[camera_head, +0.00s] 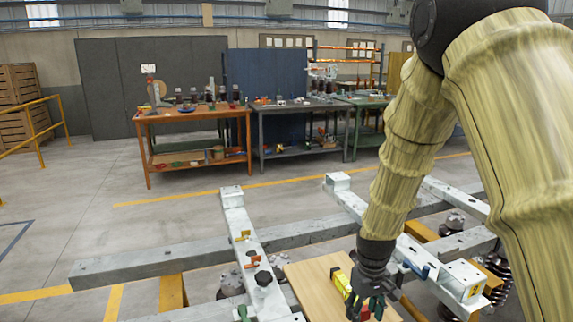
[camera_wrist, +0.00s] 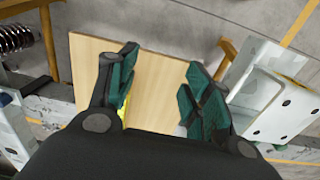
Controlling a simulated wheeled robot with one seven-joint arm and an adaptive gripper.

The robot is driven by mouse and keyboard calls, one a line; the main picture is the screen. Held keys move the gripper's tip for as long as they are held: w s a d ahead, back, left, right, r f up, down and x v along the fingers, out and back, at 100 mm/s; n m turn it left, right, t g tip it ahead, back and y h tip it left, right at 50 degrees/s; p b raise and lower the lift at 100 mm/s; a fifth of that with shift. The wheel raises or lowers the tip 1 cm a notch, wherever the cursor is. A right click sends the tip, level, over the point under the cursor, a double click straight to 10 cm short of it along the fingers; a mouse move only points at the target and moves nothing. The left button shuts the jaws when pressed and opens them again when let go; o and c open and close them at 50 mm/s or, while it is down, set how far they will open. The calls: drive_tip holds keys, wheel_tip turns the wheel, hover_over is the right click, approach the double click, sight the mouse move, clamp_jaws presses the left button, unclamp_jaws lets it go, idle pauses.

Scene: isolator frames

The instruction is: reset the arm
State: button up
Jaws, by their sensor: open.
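My arm reaches down from the upper right in the head view, in a yellowish sleeve. My gripper (camera_head: 369,305) is low over a light wooden board (camera_head: 312,275), beside a yellow object (camera_head: 341,283) and a red one (camera_head: 363,311). In the wrist view my gripper (camera_wrist: 160,85) has its green-padded fingers spread wide apart. Bare wooden board (camera_wrist: 152,82) shows between them. A bit of yellow shows by the left finger (camera_wrist: 124,108). Whether the fingers touch anything is hidden.
Grey metal frame beams (camera_head: 150,265) with upright brackets surround the board. A coil spring (camera_head: 497,270) stands at the right. Workbenches (camera_head: 195,115) with tools stand at the back. Open concrete floor (camera_head: 90,200) lies at the left.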

drive_tip(key=s+d+f+m, duration=0.1)
drive_tip(key=s+f, duration=0.6)
drive_tip(key=f, duration=0.3)
drive_tip(key=s+d+f+m, duration=0.1)
drive_tip(key=s+d+f, duration=0.1)
drive_tip(key=s+f, duration=0.7)
drive_tip(key=s+f+m, duration=0.1)
drive_tip(key=s+f, duration=0.4)
drive_tip(key=s, duration=0.4)
drive_tip(key=s+f+m, duration=0.1)
drive_tip(key=s+f, duration=0.4)
drive_tip(key=s, duration=0.5)
drive_tip(key=shift+f, duration=0.15)
